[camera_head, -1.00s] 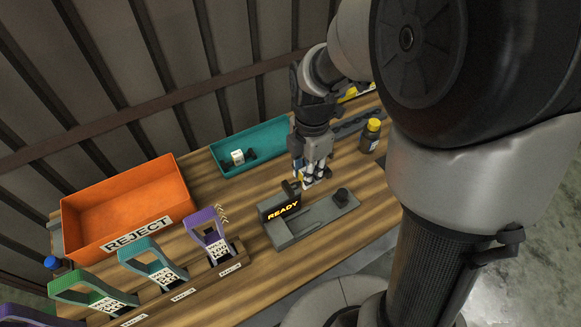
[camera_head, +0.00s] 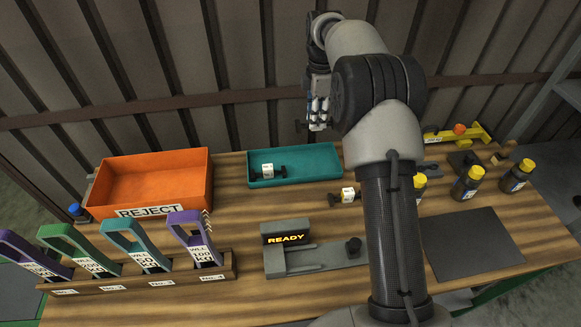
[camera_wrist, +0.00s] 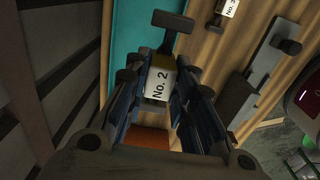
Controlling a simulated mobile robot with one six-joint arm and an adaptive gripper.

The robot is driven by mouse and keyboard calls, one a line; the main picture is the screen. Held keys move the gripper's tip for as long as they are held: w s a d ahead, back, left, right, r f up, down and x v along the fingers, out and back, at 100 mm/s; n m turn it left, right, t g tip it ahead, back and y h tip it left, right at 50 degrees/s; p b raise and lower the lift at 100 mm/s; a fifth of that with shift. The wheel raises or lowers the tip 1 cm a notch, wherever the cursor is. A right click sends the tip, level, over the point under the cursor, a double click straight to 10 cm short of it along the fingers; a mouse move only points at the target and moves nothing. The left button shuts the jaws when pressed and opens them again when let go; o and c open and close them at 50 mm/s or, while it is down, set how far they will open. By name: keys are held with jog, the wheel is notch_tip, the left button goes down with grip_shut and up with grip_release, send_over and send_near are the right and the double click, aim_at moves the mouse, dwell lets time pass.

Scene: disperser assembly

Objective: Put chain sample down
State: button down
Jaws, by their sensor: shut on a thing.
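My gripper (camera_head: 318,122) is raised above the back of the table, in front of the wall and near the teal tray (camera_head: 335,161). It is shut on a chain sample (camera_wrist: 160,82) with a white "No. 2" label and dark ends. In the wrist view one dark end points up, away from the fingers (camera_wrist: 162,95). Another white-labelled sample (camera_head: 267,170) lies in the teal tray. A third sample (camera_head: 347,195) lies on the wood right of the tray; it shows with a "No. 3" label in the wrist view (camera_wrist: 228,8).
A grey tester (camera_head: 315,262) reading "READY" stands at front centre. Dark yellow-capped bottles (camera_head: 467,187) and a dark mat (camera_head: 470,245) are at right.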

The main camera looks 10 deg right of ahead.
jog(key=f+b, duration=0.2)
jog(key=f, duration=0.4)
jog(key=f+b, duration=0.2)
jog(key=f, duration=0.5)
jog(key=f+b, duration=0.2)
jog(key=f, duration=0.5)
jog(key=shift+w, duration=0.25)
jog(key=shift+f, duration=0.1)
jog(key=c, duration=1.4)
grip_release()
jog(key=shift+f, duration=0.1)
jog(key=shift+o, duration=0.2)
